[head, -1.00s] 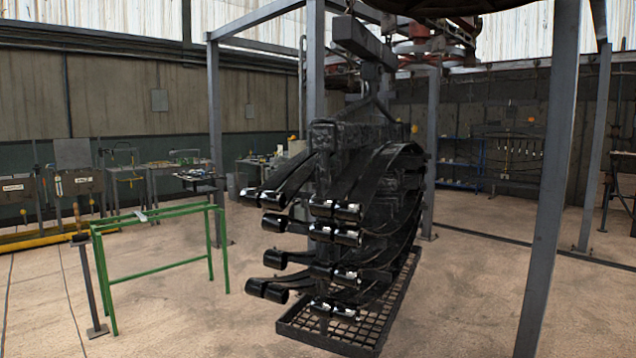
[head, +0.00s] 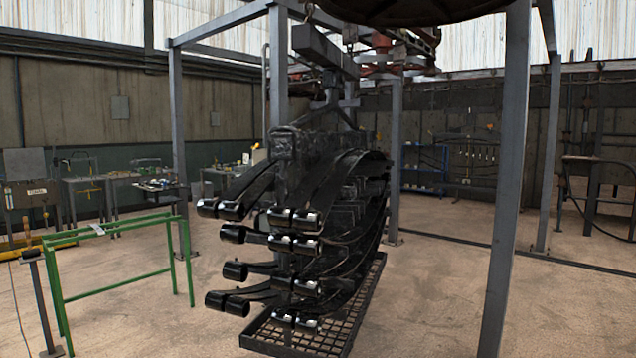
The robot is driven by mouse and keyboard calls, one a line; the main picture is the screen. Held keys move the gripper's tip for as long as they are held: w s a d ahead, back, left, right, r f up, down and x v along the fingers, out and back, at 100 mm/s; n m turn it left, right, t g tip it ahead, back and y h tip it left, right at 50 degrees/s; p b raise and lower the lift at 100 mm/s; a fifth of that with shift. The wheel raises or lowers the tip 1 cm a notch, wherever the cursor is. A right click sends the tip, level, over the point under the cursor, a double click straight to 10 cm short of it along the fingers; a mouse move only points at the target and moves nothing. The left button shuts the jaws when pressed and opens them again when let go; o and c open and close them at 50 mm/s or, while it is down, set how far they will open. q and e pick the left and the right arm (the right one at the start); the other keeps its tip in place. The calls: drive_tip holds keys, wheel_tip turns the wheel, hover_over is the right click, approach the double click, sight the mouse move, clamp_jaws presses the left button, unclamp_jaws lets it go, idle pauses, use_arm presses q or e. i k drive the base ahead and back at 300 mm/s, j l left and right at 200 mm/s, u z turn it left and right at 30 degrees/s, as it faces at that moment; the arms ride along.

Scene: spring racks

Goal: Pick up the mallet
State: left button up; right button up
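I cannot make out the mallet for certain. Neither of my grippers shows in the head view.
A rack of black leaf springs (head: 300,225) hangs over a dark grid tray (head: 262,336) in the middle. Grey steel columns (head: 505,180) stand around it. Workbenches (head: 90,182) line the back left. Open floor (head: 430,290) lies to the right.

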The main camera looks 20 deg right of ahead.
sight(32, 252)
drive_tip(key=i+j+u, duration=0.3)
drive_tip(key=i+j, duration=0.15)
drive_tip(key=i, duration=0.4)
drive_tip(key=i+j+u, duration=0.3)
drive_tip(key=i, duration=0.55)
drive_tip(key=i+u, duration=0.3)
drive_tip(key=i, duration=2.85)
drive_tip(key=j, duration=0.1)
